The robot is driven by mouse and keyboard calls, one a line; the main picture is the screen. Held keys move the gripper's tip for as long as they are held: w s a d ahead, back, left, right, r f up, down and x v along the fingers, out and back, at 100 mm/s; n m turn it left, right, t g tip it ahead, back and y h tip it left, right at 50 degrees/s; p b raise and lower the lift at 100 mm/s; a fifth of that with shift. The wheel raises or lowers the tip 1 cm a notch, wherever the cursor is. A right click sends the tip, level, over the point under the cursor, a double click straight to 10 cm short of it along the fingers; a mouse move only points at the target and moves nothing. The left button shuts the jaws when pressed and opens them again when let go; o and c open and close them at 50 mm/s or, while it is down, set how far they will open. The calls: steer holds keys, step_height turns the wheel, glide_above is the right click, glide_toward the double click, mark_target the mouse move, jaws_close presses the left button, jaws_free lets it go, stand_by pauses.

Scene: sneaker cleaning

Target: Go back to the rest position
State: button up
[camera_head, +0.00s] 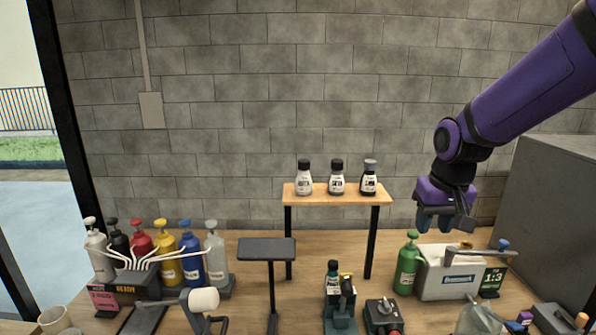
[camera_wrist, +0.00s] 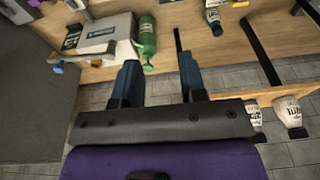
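My purple arm reaches in from the upper right in the head view. My gripper (camera_head: 436,222) points down, in the air above the right part of the wooden table (camera_head: 385,283), near a green pump bottle (camera_head: 407,264) and a white box (camera_head: 447,278). In the wrist view the two blue fingers of my gripper (camera_wrist: 158,68) stand apart with nothing between them. The green bottle (camera_wrist: 147,36) and the white box (camera_wrist: 104,38) show beyond the fingers there.
A raised wooden shelf (camera_head: 327,197) holds three small bottles to the left of my gripper. Several pump bottles (camera_head: 165,255) stand at the left. A black stand (camera_head: 266,250) rises in the middle. A grey cabinet (camera_head: 553,205) is at the right, close to my arm.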

steer(key=s+d+r+t, duration=0.1)
steer(key=s+r, duration=0.4)
steer(key=s, duration=0.6)
steer(key=s+d+r+t, duration=0.2)
steer(key=s+r, duration=0.3)
steer(key=s, duration=0.5)
steer(key=shift+s+d+r, duration=0.2)
steer(key=shift+s+d, duration=0.05)
steer(key=shift+s, duration=0.1)
